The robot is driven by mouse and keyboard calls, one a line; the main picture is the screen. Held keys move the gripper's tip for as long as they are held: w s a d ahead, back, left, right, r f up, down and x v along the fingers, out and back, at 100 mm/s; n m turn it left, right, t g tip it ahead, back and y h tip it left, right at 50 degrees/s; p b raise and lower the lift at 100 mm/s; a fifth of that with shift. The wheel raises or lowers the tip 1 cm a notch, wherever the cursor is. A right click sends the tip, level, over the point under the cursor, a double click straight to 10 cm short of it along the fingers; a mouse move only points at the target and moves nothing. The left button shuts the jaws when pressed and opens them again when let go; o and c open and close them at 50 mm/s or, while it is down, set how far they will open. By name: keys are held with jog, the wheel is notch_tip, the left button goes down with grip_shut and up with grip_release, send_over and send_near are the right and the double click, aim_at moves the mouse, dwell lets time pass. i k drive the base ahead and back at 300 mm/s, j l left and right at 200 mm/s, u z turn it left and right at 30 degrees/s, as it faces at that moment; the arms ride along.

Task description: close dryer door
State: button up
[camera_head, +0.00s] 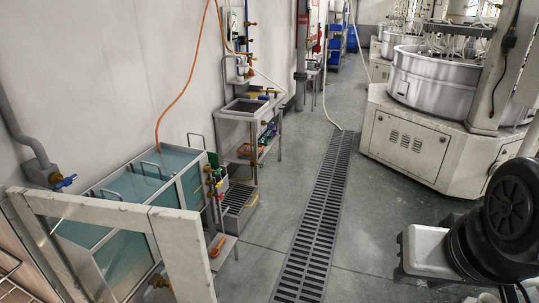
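At the lower left stands a pale grey frame (182,252) around a see-through opening, which looks like the dryer door standing open. Its lower part is cut off by the picture's bottom edge. Left of it, a wire rack (8,272) shows at the picture's edge, apparently inside the dryer; most of the dryer is out of view. No handle can be made out on the door. My gripper is not in view.
Behind the frame stands a tank of teal liquid (150,172) with valves on its right. A sink (246,106) follows along the wall. A floor drain grate (320,205) runs down the clear aisle. A large lapping machine (415,140) stands right.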

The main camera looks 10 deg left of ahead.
aim_at(179, 234)
jog(key=i+j+u, duration=0.15)
jog(key=i+u, duration=0.55)
jog(key=i, duration=0.15)
jog(key=i+l+u, duration=0.15)
jog(key=i+u, duration=0.35)
jog(key=u, duration=0.25)
jog(key=i+u, duration=0.2)
jog(key=u, duration=0.15)
jog(key=i+l+u, duration=0.15)
jog(key=u, duration=0.25)
jog(key=i+l+u, duration=0.15)
jog(key=u, duration=1.9)
jog(key=k+j+z, duration=0.25)
jog(key=k+j, duration=0.35)
